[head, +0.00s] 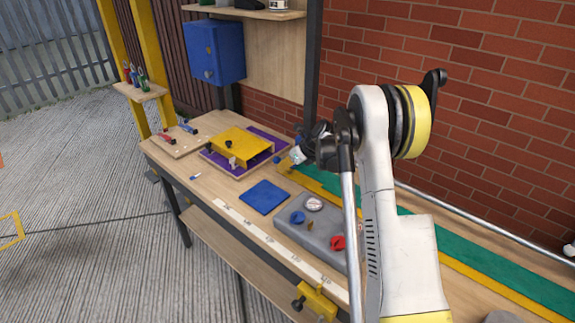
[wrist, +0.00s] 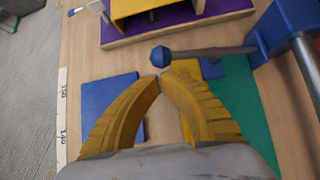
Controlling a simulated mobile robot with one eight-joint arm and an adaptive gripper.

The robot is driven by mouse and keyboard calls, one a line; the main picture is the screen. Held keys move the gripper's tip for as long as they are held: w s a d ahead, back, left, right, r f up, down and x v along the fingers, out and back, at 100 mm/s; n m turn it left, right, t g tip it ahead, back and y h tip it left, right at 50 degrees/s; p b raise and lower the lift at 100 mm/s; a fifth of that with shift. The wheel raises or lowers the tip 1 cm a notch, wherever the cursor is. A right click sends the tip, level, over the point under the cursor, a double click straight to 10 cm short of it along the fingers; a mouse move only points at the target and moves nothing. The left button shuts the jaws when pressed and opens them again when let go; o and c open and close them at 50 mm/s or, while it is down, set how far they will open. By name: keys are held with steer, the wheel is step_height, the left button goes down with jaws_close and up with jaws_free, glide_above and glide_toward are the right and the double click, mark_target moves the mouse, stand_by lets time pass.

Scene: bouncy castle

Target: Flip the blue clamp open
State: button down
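The blue clamp (head: 189,129) is small in the head view, on a light wooden board (head: 183,144) at the far left end of the workbench. Its exact handle position is too small to tell. A red clamp (head: 166,138) sits beside it on the same board. My gripper (head: 286,165) is well to the right of the board, above the bench, near the yellow and purple fixture. In the wrist view its yellow fingers (wrist: 161,77) meet at the tips with nothing between them. The clamp board is not in the wrist view.
A yellow box-like fixture (head: 240,146) on a purple base stands between my gripper and the clamp board. A grey rod with a blue knob (wrist: 160,56) lies just ahead of my fingertips. A blue mat (head: 264,197) and a grey control box (head: 310,230) are nearer.

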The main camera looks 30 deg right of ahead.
steer(key=x, duration=0.3)
steer(key=shift+b, duration=0.35)
steer(key=shift+r, duration=0.15)
steer(key=shift+r, duration=0.1)
